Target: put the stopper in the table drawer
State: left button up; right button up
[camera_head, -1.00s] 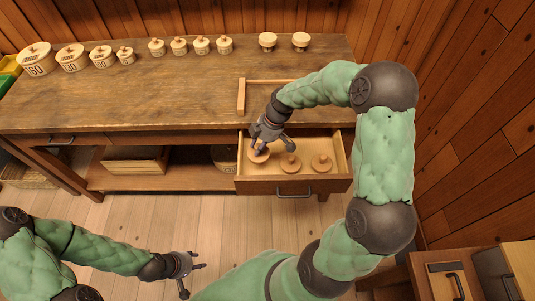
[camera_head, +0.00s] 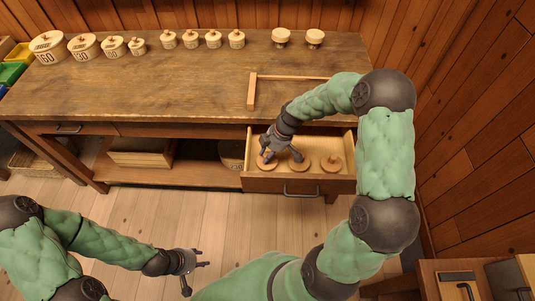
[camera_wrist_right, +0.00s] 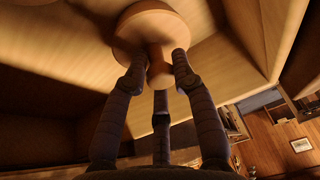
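The table drawer (camera_head: 315,187) is pulled open at the table's right end. A round wooden stopper (camera_head: 266,167) with a knob is at the left inside it, about level with two similar pieces. My right gripper (camera_head: 281,157) reaches into the drawer from above. In the right wrist view its three fingers (camera_wrist_right: 158,75) close around the knob of the stopper (camera_wrist_right: 153,22); the disc lies beyond the fingertips, close to or on the drawer floor. Exact contact with the floor is hard to see. My left gripper (camera_head: 190,272) is open and empty, low over the floor in front.
Two similar turned pieces (camera_head: 299,164) (camera_head: 332,163) lie right of the stopper in the drawer. A wooden rail frame (camera_head: 252,92) sits on the table (camera_head: 170,90) above it. Several lidded pots and two knobbed pieces (camera_head: 281,37) line the back. The table's middle is clear.

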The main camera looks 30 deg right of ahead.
jog(key=o, duration=0.4)
jog(key=shift+c, duration=0.2)
jog(key=shift+r, duration=0.25)
jog(key=p+v, duration=0.4)
jog(key=v, duration=0.8)
jog(key=shift+s+f, duration=0.1)
